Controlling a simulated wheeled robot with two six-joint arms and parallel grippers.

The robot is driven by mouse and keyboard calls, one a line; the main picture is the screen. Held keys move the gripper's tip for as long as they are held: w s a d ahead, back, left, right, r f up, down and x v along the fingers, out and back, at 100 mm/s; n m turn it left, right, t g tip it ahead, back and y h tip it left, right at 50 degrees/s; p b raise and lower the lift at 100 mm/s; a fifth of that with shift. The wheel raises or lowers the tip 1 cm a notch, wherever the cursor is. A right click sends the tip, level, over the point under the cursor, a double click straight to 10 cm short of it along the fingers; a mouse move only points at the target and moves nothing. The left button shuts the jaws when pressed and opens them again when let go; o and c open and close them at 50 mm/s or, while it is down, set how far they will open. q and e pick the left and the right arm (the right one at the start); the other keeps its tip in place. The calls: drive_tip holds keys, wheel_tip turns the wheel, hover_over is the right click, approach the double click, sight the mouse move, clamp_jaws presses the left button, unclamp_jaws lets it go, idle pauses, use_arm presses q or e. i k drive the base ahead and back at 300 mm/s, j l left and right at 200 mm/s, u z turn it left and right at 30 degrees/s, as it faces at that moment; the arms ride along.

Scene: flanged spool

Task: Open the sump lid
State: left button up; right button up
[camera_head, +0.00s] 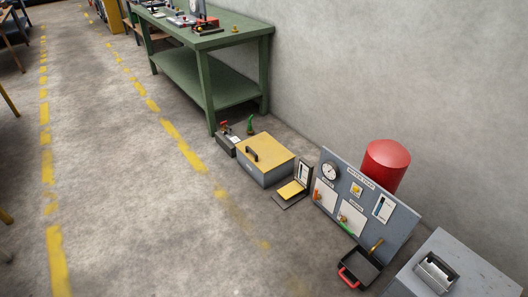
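A grey box with a yellow top (268,151) stands on the floor by the wall, right of the green bench. A black handle (252,154) sits near its front left edge. The yellow top lies flat and looks shut, and the inside of the box is hidden. No label naming a sump is readable, so I cannot tell for certain that this is the sump lid. A grey box with a handled top (436,271) is cut off at the bottom right. Neither of my grippers is in view.
A green workbench (205,80) stands along the wall. A gauge panel (362,207), a red cylinder (386,163), a black tray with a red handle (361,267) and a small yellow-topped item (291,189) stand to the right. Floor left of them is clear, with yellow dashed lines.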

sight(266, 153)
drive_tip(key=i+z, duration=0.1)
drive_tip(key=i, duration=0.35)
drive_tip(key=i+j, duration=0.2)
drive_tip(key=i, duration=0.25)
drive_tip(key=l+z, duration=0.05)
